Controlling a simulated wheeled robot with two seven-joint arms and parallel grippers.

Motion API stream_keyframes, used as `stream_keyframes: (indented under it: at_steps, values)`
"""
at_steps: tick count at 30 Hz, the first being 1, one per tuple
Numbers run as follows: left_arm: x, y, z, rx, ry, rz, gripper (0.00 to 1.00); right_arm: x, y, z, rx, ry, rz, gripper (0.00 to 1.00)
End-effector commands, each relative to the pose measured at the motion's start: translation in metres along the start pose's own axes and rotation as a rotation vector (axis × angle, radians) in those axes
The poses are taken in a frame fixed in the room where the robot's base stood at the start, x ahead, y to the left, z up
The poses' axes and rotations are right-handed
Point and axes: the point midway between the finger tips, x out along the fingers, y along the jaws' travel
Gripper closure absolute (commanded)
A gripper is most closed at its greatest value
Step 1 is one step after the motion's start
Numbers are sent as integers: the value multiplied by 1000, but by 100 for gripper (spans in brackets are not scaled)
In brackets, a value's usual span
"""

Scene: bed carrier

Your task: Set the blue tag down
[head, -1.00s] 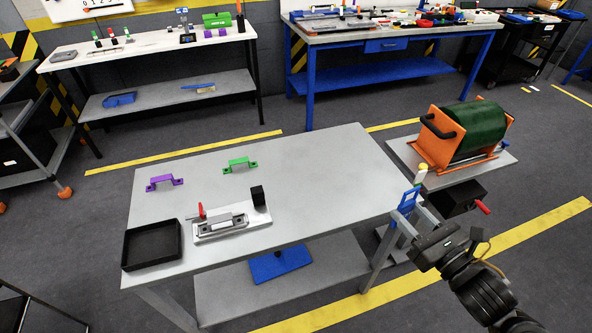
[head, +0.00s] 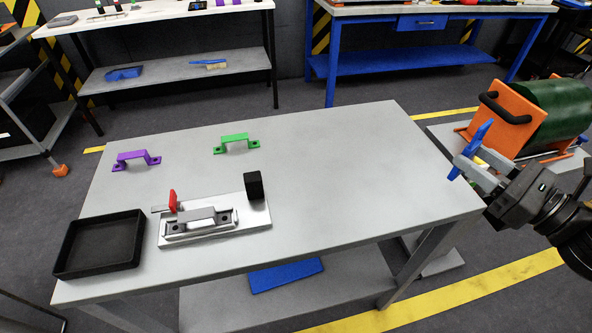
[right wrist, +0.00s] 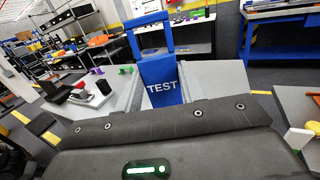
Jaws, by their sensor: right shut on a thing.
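The blue tag (head: 481,134) is in my right gripper (head: 470,160), to the right of the grey table's right edge. It is tilted, and the grey fingers cover its middle in the head view. In the right wrist view the blue tag (right wrist: 161,88) shows a white TEST label and an open loop at its top. My right gripper is shut on it, clear of the table. My left gripper is not in view.
The grey table (head: 340,165) carries a black tray (head: 98,270), a clamp fixture (head: 205,220), a purple bracket (head: 136,160) and a green bracket (head: 237,143). Its right half is bare. An orange-framed green roller (head: 555,110) stands just beyond my right gripper.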

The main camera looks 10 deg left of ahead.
Motion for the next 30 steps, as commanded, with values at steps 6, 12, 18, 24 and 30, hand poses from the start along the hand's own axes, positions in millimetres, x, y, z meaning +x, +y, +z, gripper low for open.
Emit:
stream_keyframes:
  at_steps: [6,12,18,24,30]
  values:
    - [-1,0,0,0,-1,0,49,-5,-1,0,1,2,-11,93]
    - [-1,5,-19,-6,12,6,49,4,-2,-6,2,-2,-12,93]
    - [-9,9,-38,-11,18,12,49,26,-1,-13,6,-5,-10,93]
    - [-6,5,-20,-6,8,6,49,62,1,-30,8,-4,-8,93]
    - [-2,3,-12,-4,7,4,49,99,3,-63,11,-1,-8,93]
